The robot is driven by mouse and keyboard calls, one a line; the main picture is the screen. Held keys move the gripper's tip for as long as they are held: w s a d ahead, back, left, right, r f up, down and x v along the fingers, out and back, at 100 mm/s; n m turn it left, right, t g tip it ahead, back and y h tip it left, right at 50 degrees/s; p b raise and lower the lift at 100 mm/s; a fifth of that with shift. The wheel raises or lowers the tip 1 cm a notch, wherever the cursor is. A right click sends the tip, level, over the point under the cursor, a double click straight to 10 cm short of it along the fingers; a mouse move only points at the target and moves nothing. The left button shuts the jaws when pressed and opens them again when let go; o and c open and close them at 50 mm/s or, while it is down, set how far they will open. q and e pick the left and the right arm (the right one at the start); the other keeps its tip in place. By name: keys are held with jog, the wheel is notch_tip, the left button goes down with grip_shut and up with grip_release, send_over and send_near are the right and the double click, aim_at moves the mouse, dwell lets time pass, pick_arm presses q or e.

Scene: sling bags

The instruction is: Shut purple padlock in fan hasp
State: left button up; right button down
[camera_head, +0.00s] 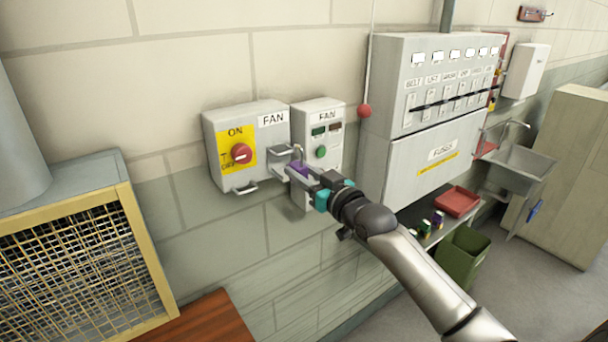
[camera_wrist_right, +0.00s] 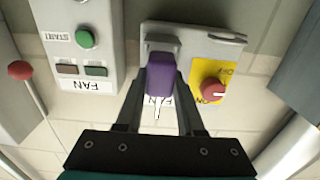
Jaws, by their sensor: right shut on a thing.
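The purple padlock (camera_head: 298,171) is held upright in my right gripper (camera_head: 304,175); it also shows between the fingers in the right wrist view (camera_wrist_right: 161,74). Its metal shackle (camera_head: 298,152) rises above the body, right beside the grey fan hasp (camera_head: 282,151) on the isolator box. I cannot tell whether the shackle passes through the hasp or is closed. The fan isolator box (camera_head: 268,138) carries a red knob on a yellow ON/OFF plate (camera_head: 236,150). My left gripper is not in view.
A second FAN box (camera_head: 337,135) with a green button stands close right of the padlock. A red ball on a cord (camera_head: 364,111) hangs beside a large grey panel (camera_head: 420,140). Below right are a shelf with small padlocks (camera_head: 437,219) and a red tray (camera_head: 458,201).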

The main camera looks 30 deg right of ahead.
aim_at(289, 163)
jog(key=shift+w+a+b, duration=0.2)
jog(key=shift+w+b, duration=0.7)
jog(key=shift+w, duration=1.55)
jog(key=shift+f, duration=0.1)
grip_release()
dwell(0.5)
jog(key=shift+s+d+p, duration=0.1)
jog(key=shift+s+p, duration=1.05)
jog(key=shift+s, duration=0.3)
jog(key=shift+s+d+p, duration=0.2)
jog(key=shift+s+p, duration=1)
jog(key=shift+s, duration=0.85)
